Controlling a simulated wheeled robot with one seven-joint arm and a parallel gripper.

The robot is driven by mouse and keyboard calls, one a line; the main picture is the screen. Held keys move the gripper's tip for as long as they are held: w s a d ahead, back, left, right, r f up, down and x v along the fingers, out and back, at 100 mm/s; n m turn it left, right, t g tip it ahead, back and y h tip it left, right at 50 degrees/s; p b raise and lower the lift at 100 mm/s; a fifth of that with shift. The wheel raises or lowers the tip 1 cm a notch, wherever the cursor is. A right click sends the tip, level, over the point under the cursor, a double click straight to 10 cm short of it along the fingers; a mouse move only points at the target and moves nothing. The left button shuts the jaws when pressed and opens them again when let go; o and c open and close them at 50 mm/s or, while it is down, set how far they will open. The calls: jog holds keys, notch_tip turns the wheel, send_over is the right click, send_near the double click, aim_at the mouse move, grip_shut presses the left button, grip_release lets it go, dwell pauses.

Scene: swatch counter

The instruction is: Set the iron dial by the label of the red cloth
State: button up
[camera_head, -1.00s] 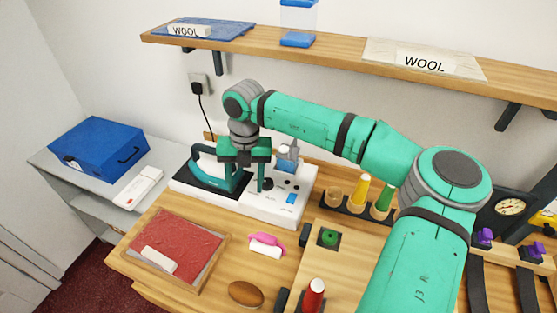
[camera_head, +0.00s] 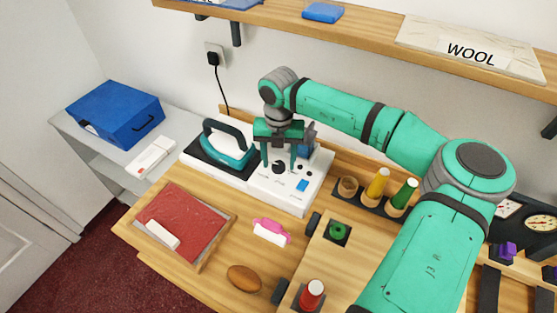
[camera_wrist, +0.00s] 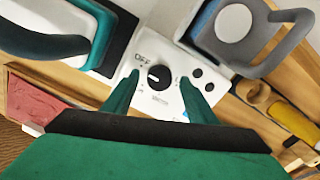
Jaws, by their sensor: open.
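The black iron dial (camera_head: 278,167) is on the white base unit (camera_head: 262,188), beside the teal iron (camera_head: 228,148). My gripper (camera_head: 279,163) is open, with a finger on each side of the dial. In the wrist view, my gripper (camera_wrist: 159,79) straddles the dial (camera_wrist: 158,75), with gaps on both sides. The dial's white mark is on its left part; "OFF" reads at upper left, the other words are too blurred. The red cloth (camera_head: 195,210) lies in a wooden tray at left. A white piece (camera_head: 162,234) lies on it; no writing on it is legible.
A pink-and-white item (camera_head: 270,231) and a brown oval (camera_head: 244,278) lie on the counter. Yellow and green cones (camera_head: 378,184) stand in a rack to the right. A "WOOL" label (camera_head: 470,54) lies on light cloth on the shelf above.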

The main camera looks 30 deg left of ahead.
jog(key=shift+f, duration=0.25)
jog(key=c, duration=1.1)
jog(key=shift+o, duration=0.2)
